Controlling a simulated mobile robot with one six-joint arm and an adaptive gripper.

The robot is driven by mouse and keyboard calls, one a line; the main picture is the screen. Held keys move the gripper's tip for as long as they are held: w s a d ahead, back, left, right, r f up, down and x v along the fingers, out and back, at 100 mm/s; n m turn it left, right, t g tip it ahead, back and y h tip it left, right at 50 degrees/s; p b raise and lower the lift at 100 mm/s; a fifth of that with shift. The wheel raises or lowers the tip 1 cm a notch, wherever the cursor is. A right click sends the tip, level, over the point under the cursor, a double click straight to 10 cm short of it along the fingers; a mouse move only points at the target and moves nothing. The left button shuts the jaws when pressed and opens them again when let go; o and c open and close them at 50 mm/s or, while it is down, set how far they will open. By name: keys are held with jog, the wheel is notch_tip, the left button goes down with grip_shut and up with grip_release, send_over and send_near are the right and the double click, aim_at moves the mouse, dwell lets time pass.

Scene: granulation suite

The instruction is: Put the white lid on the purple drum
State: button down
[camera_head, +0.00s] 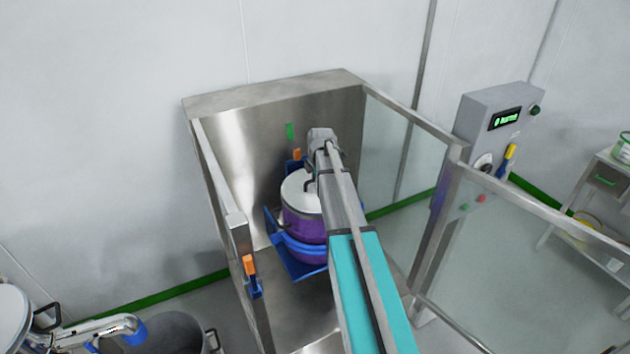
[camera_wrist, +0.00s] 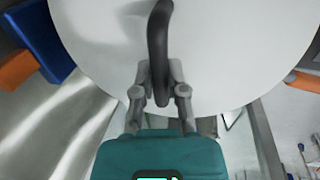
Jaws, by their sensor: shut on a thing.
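The purple drum (camera_head: 301,224) stands upright in a blue holder inside a metal enclosure in the head view. The white lid (camera_head: 297,190) is at the drum's top; whether it rests fully on the rim I cannot tell, as my arm hides its right part. In the wrist view the white lid (camera_wrist: 235,45) fills the upper picture, with its dark curved handle (camera_wrist: 158,50) in the middle. My gripper (camera_wrist: 160,75) is shut on the lid's handle. In the head view the fingers are hidden behind my arm.
The blue holder (camera_head: 287,262) surrounds the drum. The metal enclosure (camera_head: 240,150) has a glass panel (camera_head: 392,150) on its right and an open glass door (camera_head: 530,255) nearer me. A grey control box (camera_head: 480,125) stands to the right. Another vessel (camera_head: 172,335) is at lower left.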

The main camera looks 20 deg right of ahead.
jog(key=shift+f+b, duration=0.45)
jog(key=shift+f, duration=0.05)
dwell(0.3)
jog(key=c, duration=0.6)
grip_release()
jog(key=shift+r, duration=0.2)
